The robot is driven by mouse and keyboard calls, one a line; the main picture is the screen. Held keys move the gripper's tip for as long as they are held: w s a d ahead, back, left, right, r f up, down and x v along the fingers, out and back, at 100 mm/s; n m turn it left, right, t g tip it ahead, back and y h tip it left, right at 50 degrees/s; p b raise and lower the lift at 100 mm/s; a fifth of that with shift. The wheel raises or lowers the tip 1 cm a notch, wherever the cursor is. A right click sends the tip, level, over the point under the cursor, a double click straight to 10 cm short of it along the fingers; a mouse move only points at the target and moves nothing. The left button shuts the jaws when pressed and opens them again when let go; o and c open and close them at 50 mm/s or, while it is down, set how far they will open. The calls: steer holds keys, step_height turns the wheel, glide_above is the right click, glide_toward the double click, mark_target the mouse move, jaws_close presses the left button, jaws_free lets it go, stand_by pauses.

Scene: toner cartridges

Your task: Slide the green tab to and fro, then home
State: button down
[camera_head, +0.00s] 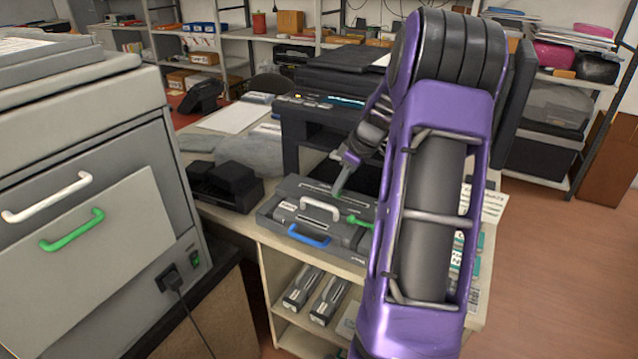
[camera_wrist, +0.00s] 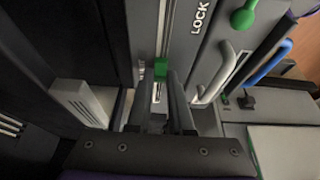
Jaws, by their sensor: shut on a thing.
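The green tab (camera_wrist: 160,69) is a small block standing in a long narrow slot of a grey toner cartridge (camera_wrist: 207,50) in the wrist view. My gripper (camera_wrist: 162,82) has its two dark fingers at the tab, one on each side, and is shut on it. In the head view my gripper (camera_head: 341,183) reaches down over the cartridge (camera_head: 283,212), which lies on a desk in front of a printer. The fingers hide part of the slot, and the tab cannot be made out clearly from the head.
A dark printer (camera_head: 310,125) rises behind. A grey cabinet (camera_head: 95,185) fills the left. Floor at right is open.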

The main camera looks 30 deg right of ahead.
steer(key=s+d, duration=0.1)
steer(key=s, duration=0.1)
steer(key=s+d+b, duration=0.1)
steer(key=s, duration=0.2)
steer(key=s+d, duration=0.2)
steer(key=s, duration=0.1)
steer(key=shift+b, duration=0.3)
steer(key=shift+d, duration=0.1)
steer(key=c, duration=0.8)
jaws_free()
steer(key=shift+s, duration=0.1)
steer(key=shift+r, duration=0.1)
steer(key=p+v, duration=0.2)
steer(key=v, duration=1.5)
steer(key=shift+d+r, duration=0.1)
